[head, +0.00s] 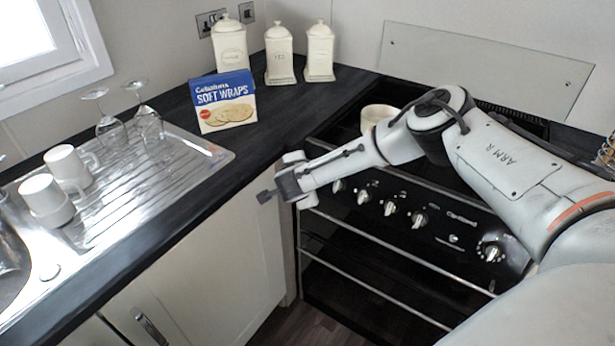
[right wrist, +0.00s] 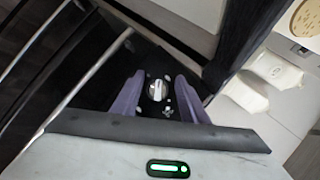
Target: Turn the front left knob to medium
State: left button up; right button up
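The cooker's black control panel (head: 450,226) carries a row of silver knobs. The leftmost one I can make out in the head view, a knob (head: 338,186), is partly covered by my right arm. My right gripper (head: 280,188) is in front of the panel's left end. In the right wrist view the right gripper (right wrist: 158,92) is open, its two purple-grey fingers apart. A silver knob (right wrist: 157,90) shows between the fingers, with no visible contact. I cannot tell for sure which knob of the row this is. My left gripper is not in view.
A horizontal rail (head: 400,254) runs below the knobs. The dark worktop edge (head: 215,185) lies left of the gripper. A white pot (head: 377,117) stands on the hob. A soft wraps box (head: 224,101), canisters (head: 280,55), mugs (head: 47,197) and glasses (head: 108,130) stand further left.

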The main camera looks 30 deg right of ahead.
jog(key=v, duration=1)
jog(key=shift+s+a, duration=0.15)
dwell(0.4)
